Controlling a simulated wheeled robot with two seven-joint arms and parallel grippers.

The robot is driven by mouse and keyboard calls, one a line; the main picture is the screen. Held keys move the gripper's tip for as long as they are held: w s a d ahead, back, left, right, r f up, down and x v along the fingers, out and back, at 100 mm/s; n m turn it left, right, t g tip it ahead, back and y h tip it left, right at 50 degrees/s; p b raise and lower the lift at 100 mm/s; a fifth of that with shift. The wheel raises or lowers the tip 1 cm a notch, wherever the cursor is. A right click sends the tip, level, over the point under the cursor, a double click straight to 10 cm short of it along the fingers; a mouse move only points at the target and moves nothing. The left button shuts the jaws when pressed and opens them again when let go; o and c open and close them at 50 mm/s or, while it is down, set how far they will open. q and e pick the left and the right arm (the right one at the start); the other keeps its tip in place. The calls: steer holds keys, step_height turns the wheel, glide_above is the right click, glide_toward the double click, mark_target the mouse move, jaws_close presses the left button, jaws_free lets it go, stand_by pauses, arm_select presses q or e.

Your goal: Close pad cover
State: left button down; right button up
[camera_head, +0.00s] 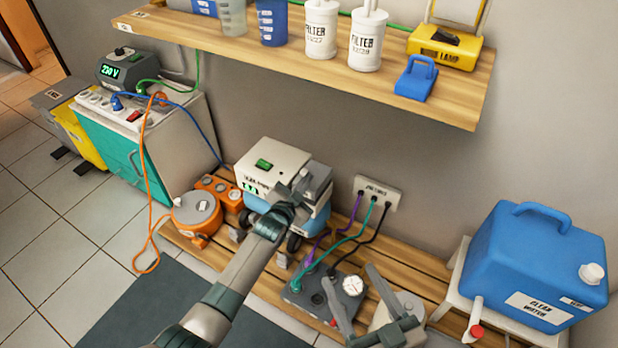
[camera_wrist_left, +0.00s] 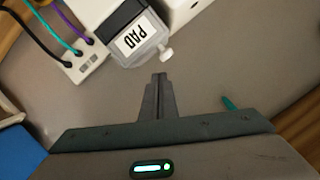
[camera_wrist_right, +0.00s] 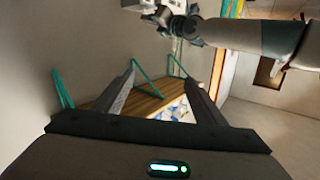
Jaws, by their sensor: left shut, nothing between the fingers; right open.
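The pad cover (camera_wrist_left: 138,36) is a grey, box-like part labelled PAD with a small white knob (camera_wrist_left: 166,53), at the top of the left wrist view. It adjoins a white body; I cannot tell how far open it is. In the head view a grey part (camera_head: 318,176) at the right of the white machine (camera_head: 272,160) is probably it, partly hidden by my left gripper (camera_head: 301,184). That gripper is shut and empty; its fingertips (camera_wrist_left: 159,76) appear just below the cover, apart in the picture. My right gripper (camera_head: 347,273) is open and empty, also in the right wrist view (camera_wrist_right: 160,78).
A grey control box (camera_head: 322,296) with cables stands on the slatted bench (camera_head: 270,276). A wall socket (camera_head: 377,193) is behind it. A wooden shelf (camera_head: 300,55) hangs above.

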mark_target(293, 182)
arm_select(q)
steer(key=shift+w+a+f+n+g+h, duration=0.2)
steer(key=shift+w+a+f+n, duration=0.15)
steer(key=shift+a+n, duration=0.2)
steer(key=shift+w+a+f+n+g+h, duration=0.1)
steer(key=shift+w+a+f+n+h, duration=0.15)
steer(key=shift+a+n, duration=0.25)
steer(key=shift+w+a+f+n+b, duration=0.25)
steer(key=shift+a+f+n+b, duration=0.2)
steer(key=shift+n+b, duration=0.1)
steer(key=shift+w+a+f+n+b, duration=0.25)
steer(key=shift+a+f+n+b, duration=0.15)
steer(key=shift+a+f+b, duration=0.1)
steer(key=shift+w, duration=0.1)
arm_select(e)
step_height(293, 182, up, 7)
steer(key=s+a+t+y, duration=0.1)
steer(key=t, duration=0.3)
steer(key=shift+s+y, duration=0.3)
arm_select(q)
steer(key=shift+r, duration=0.1)
arm_select(e)
steer(key=shift+w+f, duration=0.1)
steer(key=shift+f, duration=0.05)
